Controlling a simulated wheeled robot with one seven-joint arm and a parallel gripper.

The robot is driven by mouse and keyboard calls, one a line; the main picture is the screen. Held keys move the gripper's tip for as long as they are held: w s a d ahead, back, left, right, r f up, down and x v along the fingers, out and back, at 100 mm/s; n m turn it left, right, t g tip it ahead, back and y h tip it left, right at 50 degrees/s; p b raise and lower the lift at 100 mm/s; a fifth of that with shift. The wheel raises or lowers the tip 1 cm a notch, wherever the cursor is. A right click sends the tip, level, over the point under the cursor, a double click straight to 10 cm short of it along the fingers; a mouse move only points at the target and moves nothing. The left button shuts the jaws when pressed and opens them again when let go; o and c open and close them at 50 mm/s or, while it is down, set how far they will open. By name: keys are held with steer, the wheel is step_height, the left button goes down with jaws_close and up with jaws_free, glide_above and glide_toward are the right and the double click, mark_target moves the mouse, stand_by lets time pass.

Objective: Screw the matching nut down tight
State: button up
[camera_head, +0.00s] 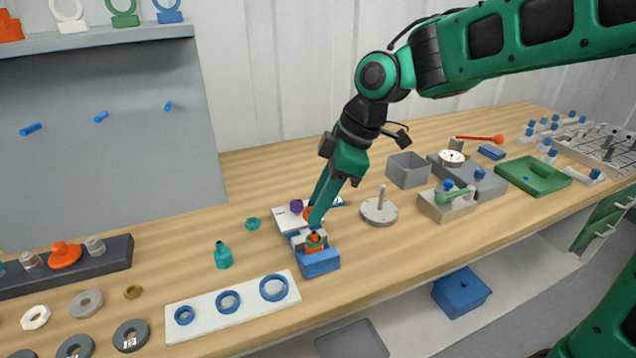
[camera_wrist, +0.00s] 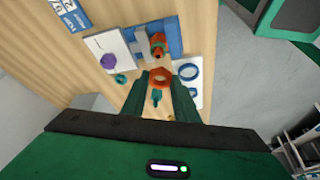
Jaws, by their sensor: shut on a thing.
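My gripper (camera_head: 314,222) is shut on an orange hexagonal nut (camera_head: 307,213). In the wrist view the nut (camera_wrist: 161,76) sits between the two green fingertips (camera_wrist: 162,73), with its hole visible. Below the gripper in the head view, a blue and grey holding fixture (camera_head: 319,264) grips an orange and green threaded part (camera_head: 314,241) with a dark tip. The nut is above this part and appears apart from it. The wrist view shows the orange part (camera_wrist: 158,41) in its blue fixture (camera_wrist: 174,32), beyond the fingertips.
A white board with blue rings (camera_head: 228,302) lies in front of the fixture. A teal bottle (camera_head: 223,256) and teal nut (camera_head: 252,223) stand left. A purple knob (camera_head: 296,206) is behind. A grey disc with a post (camera_head: 379,211) and grey box (camera_head: 407,170) are right.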

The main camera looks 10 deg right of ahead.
mark_target(314, 232)
steer(key=shift+w, duration=0.3)
steer(key=shift+w+f, duration=0.15)
steer(key=shift+f, duration=0.05)
steer(key=shift+d+f, duration=0.1)
steer(key=shift+f, duration=2.6)
steer(key=o, duration=1.1)
steer(key=v, duration=1)
steer(key=shift+d+r, duration=0.25)
